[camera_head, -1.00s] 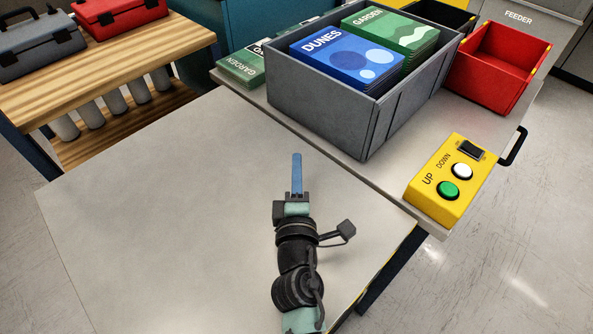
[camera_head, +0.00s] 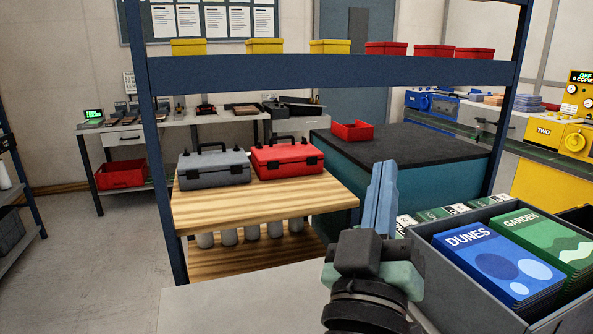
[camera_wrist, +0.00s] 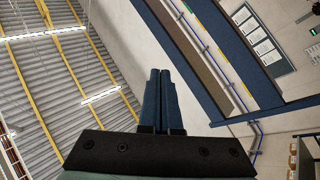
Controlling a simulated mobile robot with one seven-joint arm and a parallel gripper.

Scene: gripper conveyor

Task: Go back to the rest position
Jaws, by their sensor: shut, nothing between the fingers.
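My gripper (camera_head: 381,199) stands raised at the lower middle of the head view, its blue fingers pointing up. The fingers are together with nothing between them. In the wrist view, my gripper (camera_wrist: 160,75) points toward the ceiling and upper wall, and its two blue fingers lie side by side. In the head view the fingers overlap the dark-topped teal cabinet behind them and touch nothing that I can see. The lower part of my arm is cut off by the frame.
A grey bin (camera_head: 457,283) with blue DUNES and green GARDEN booklets stands at the right. A wooden bench (camera_head: 262,203) holds a grey toolbox (camera_head: 213,168) and a red toolbox (camera_head: 287,158). A blue shelf beam (camera_head: 330,72) with yellow and red bins spans above. The pale tabletop (camera_head: 240,300) is clear.

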